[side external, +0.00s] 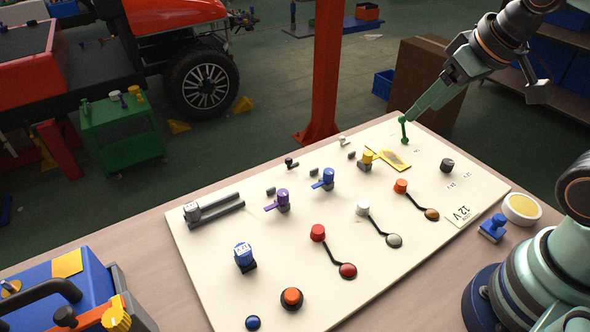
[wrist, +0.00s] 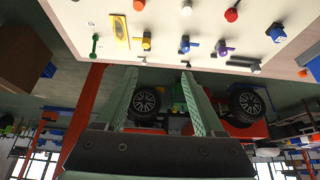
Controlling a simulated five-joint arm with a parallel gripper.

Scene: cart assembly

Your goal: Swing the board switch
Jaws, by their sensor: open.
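The cream board (side external: 205,270) carries several controls; I cannot tell which one the task calls the switch. A green upright lever with rounded ends (side external: 404,131) stands near its far right edge, and also shows in the wrist view (wrist: 95,46). Blue (side external: 325,180), purple (side external: 280,201) and yellow (side external: 367,160) levers stand toward the far side. My gripper (side external: 414,113) is beside the green lever's top in the side view; contact cannot be told. In the wrist view, my gripper's two fingers (wrist: 159,73) are apart with nothing between them, and the green lever lies left of them.
Red, white and orange knobs with black cables, a blue connector (side external: 244,258) and a grey rail (side external: 215,208) crowd the board. A yellow plate (side external: 392,158) lies near the green lever. A blue toolbox (side external: 45,290) stands front left; a red post (side external: 322,80) rises behind.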

